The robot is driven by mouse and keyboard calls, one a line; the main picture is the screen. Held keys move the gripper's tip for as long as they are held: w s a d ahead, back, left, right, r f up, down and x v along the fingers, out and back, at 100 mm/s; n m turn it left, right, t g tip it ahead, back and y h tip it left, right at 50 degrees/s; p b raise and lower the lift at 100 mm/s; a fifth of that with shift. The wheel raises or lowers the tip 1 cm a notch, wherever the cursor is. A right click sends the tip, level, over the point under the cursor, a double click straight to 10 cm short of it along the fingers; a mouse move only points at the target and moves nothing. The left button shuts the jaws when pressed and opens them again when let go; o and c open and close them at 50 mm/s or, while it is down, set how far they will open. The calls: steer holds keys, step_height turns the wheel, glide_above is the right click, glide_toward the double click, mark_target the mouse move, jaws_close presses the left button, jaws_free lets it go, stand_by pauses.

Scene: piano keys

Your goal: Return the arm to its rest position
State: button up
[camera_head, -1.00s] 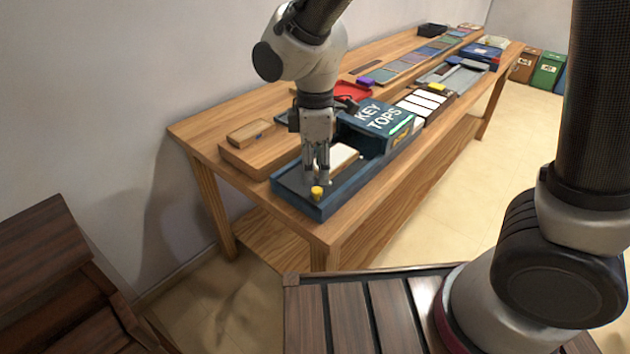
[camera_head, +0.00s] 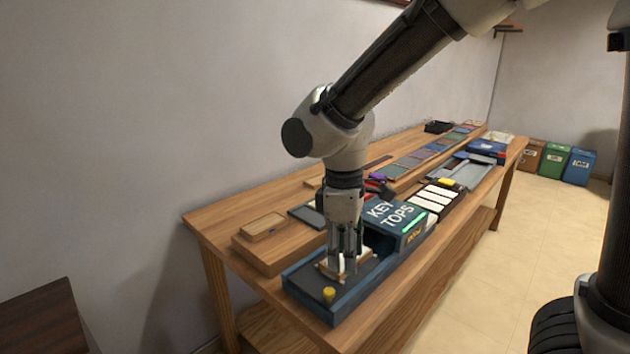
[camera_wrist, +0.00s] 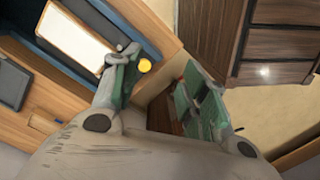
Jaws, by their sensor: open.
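My gripper (camera_head: 345,268) points down over the near part of the blue tray (camera_head: 312,302) on the wooden workbench. In the wrist view its two green-padded fingers (camera_wrist: 158,88) stand apart with nothing between them. A white-topped, wood-edged piece (camera_head: 326,268) lies in the tray, partly hidden by the fingers; it also shows in the wrist view (camera_wrist: 72,42), to the left of them. A yellow knob (camera_head: 329,295) sits at the tray's near end. The exact gap between fingertips and tray is hard to judge.
The blue KEY TOPS box (camera_head: 395,216) stands just right of my gripper. A wooden block (camera_head: 264,226) lies to the left. Several white keys (camera_head: 433,198) and coloured tiles lie farther along the bench (camera_head: 222,226). Coloured bins (camera_head: 553,160) stand on the floor at the far right.

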steer(key=s+d+r+m+t, duration=0.1)
steer(key=d+r+m, duration=0.3)
steer(key=d, duration=0.6)
steer(key=s+d+r+m+t, duration=0.2)
steer(key=s+d+r+m, duration=0.1)
steer(key=d, duration=0.7)
steer(key=s+d+r+m+t, duration=0.2)
steer(key=s+d+r+m, duration=0.2)
steer(key=d+m, duration=0.3)
steer(key=d, duration=0.3)
steer(key=shift+r+y, duration=0.3)
